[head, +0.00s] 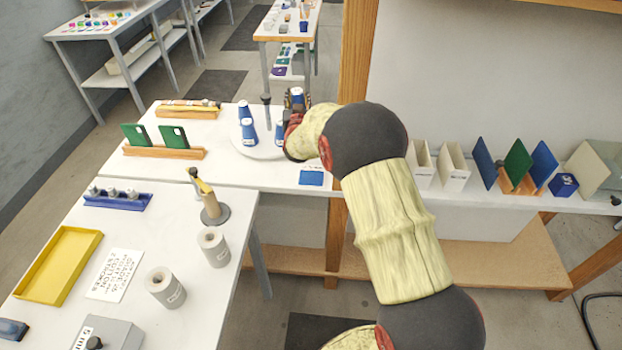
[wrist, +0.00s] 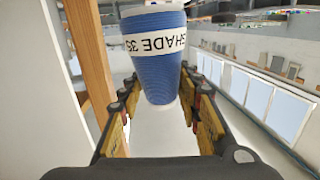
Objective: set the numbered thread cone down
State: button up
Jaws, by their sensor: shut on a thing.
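A blue thread cone (wrist: 158,62) with a white band reading "SHADE 35" is between the fingers of my gripper (wrist: 162,98) in the wrist view. My gripper is shut on it. In the head view, my gripper (head: 294,106) is at the far right of a round white stand (head: 262,150), and the top of the held cone (head: 297,92) shows there. Other blue cones stand on the stand at left (head: 244,109), front (head: 248,132) and right (head: 280,131). A grey post (head: 267,112) rises from its middle. I cannot tell whether the held cone touches the stand.
A blue card (head: 311,178) lies at the table edge near the stand. Green plates in a wooden rack (head: 165,152) stand to the left. Two grey cylinders (head: 213,247) are on the nearer table.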

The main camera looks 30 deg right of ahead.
jog(key=s+r, duration=0.1)
jog(key=s+a+r, duration=0.1)
jog(key=s+r, duration=0.1)
jog(key=s+a+r, duration=0.1)
jog(key=s, duration=0.1)
jog(key=shift+s+r, duration=0.1)
jog(key=shift+r, duration=0.3)
jog(key=s+a+f, duration=0.2)
jog(key=s+f, duration=0.1)
jog(key=s, duration=0.5)
jog(key=s+a+f+b, duration=0.1)
jog(key=s+f, duration=0.2)
jog(key=s, duration=0.4)
jog(key=s+a+f, duration=0.2)
jog(key=s, duration=0.6)
jog(key=shift+m, duration=0.3)
jog(key=w+d+f+b, duration=0.1)
jog(key=w+f+b, duration=0.1)
jog(key=w+f, duration=0.2)
jog(key=w+d+f+b, duration=0.2)
jog(key=w+f, duration=0.2)
jog(key=w, duration=0.1)
jog(key=w+d+f+b, duration=0.1)
jog(key=w+f+b, duration=0.2)
jog(key=w+f, duration=0.2)
jog(key=shift+d, duration=0.2)
jog(key=shift+r, duration=0.15)
